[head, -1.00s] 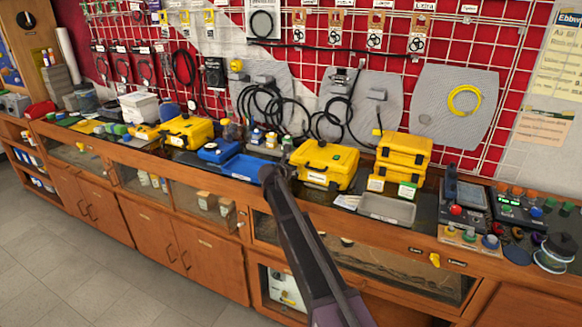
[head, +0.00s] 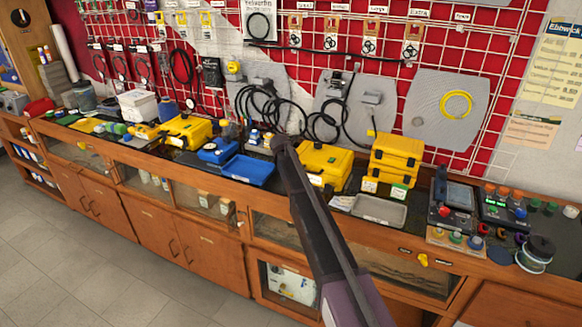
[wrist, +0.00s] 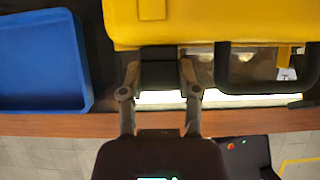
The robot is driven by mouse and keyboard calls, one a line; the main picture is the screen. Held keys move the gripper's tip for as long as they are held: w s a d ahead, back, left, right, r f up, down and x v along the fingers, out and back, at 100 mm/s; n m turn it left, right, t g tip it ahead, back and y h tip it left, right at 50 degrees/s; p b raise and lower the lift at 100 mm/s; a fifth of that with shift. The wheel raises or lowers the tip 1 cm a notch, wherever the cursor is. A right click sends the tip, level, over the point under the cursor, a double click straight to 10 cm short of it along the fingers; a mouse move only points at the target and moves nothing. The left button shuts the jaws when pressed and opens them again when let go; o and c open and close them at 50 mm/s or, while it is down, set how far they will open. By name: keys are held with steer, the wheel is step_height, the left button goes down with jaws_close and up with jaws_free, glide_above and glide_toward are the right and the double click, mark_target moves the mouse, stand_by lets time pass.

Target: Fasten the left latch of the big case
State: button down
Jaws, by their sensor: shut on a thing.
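The big yellow case (head: 330,162) stands on the counter right of the middle in the head view, partly hidden behind my arm. In the wrist view the case (wrist: 215,22) fills the top, with its dark handle (wrist: 267,86) to the right of my gripper. My gripper (wrist: 160,72) is at the case's front edge, with one finger on each side of the dark left latch (wrist: 160,54), shut on it. The fingers hide the latch's sides. In the head view my gripper (head: 283,145) is too small to make out its fingers.
A blue tray (head: 248,170) lies left of the case; its rim shows in the wrist view (wrist: 84,50). A grey tray (head: 379,211) and stacked smaller yellow cases (head: 396,150) stand to the right. The wooden counter edge (wrist: 50,124) runs below my gripper.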

steer(key=shift+d, duration=0.1)
stand_by(0.4)
steer(key=shift+c, duration=1.6)
jaws_free()
steer(key=shift+f, duration=0.15)
